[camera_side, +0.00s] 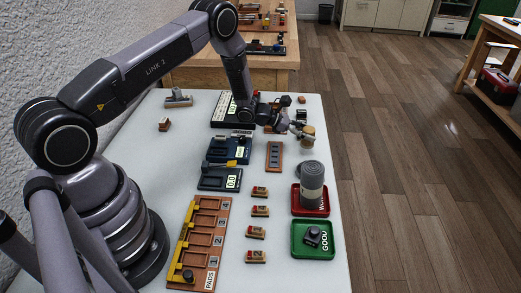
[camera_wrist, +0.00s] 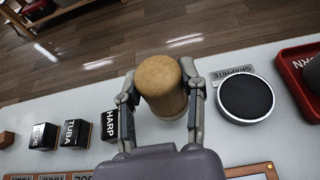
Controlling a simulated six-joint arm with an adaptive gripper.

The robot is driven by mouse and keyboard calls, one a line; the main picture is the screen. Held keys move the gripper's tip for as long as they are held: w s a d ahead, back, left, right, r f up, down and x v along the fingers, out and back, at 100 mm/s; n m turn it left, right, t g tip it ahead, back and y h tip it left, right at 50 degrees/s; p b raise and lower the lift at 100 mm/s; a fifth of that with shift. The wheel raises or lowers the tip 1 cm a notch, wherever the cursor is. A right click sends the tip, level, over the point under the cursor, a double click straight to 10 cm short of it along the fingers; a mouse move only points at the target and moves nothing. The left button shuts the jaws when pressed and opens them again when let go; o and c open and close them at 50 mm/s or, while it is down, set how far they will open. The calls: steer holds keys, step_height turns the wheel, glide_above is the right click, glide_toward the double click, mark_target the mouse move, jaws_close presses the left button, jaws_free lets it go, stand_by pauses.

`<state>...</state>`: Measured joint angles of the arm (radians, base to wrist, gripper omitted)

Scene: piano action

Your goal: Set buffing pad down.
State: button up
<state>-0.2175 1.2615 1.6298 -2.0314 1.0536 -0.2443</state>
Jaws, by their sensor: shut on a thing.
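The buffing pad, a tan, wood-like cylinder (camera_wrist: 160,82), sits between the two fingers of my gripper (camera_wrist: 162,100) in the wrist view. The fingers are shut on its sides. In the side view, the pad (camera_side: 308,132) shows as a small tan shape at the tip of my gripper (camera_side: 298,128), near the table's right edge. Its lower part is hidden by the gripper, and I cannot tell whether it touches the table.
A black round dish (camera_wrist: 246,97) with a pale rim and a GRAPHITE label stands right of the pad. Lettered blocks, including TUBA (camera_wrist: 75,133) and HARP (camera_wrist: 109,125), stand left. A green tray (camera_side: 296,250) lies nearer.

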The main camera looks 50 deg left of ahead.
mark_target(307, 142)
steer(key=shift+f, duration=1.55)
steer(key=shift+f, duration=0.15)
steer(key=o, duration=1)
